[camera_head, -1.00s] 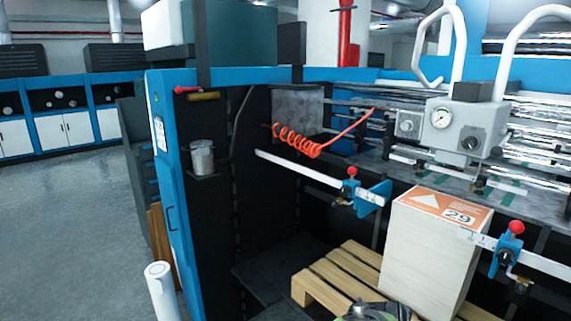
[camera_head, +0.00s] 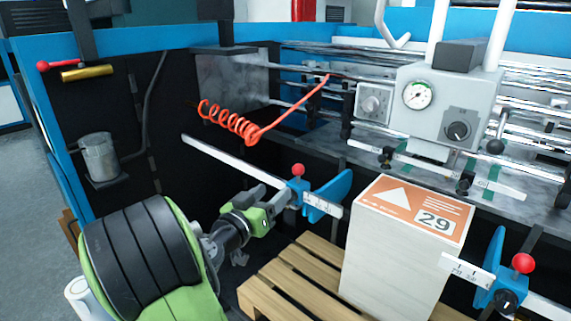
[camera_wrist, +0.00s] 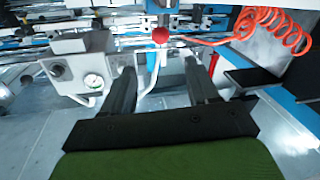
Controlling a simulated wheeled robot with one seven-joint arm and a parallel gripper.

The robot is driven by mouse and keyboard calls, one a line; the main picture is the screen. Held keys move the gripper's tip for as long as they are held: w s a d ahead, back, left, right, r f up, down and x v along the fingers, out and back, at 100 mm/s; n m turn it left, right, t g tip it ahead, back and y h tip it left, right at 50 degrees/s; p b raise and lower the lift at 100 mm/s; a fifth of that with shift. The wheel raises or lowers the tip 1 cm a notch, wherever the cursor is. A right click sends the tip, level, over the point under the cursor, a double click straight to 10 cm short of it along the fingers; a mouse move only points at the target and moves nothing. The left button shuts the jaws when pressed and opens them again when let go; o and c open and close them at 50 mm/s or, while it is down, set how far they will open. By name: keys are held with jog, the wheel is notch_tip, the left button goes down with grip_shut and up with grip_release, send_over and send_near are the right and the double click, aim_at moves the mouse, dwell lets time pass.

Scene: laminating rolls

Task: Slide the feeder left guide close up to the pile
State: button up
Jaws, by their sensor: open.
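The left guide is a blue plate (camera_head: 330,194) on a blue block with a red knob (camera_head: 298,170), mounted on a white rail (camera_head: 225,160). It stands just left of the pile (camera_head: 393,262), with a gap between them. The pile is a pale stack with an orange top sheet marked 29.
The pile stands on a wooden pallet (camera_head: 275,287). A second blue guide with a red knob (camera_head: 523,263) is at the right of the pile. A coiled red hose (camera_head: 230,122) hangs above the rail. A grey gauge box (camera_head: 447,105) is behind the pile.

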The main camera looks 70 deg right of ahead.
aim_at(295, 172)
jog(key=p+x, duration=0.4)
jog(key=x, duration=0.9)
jog(key=shift+d, duration=0.2)
jog(key=shift+d+f, duration=0.1)
jog(key=shift+d, duration=0.15)
jog(key=shift+a, duration=0.1)
jog(key=shift+c, duration=0.4)
grip_shut()
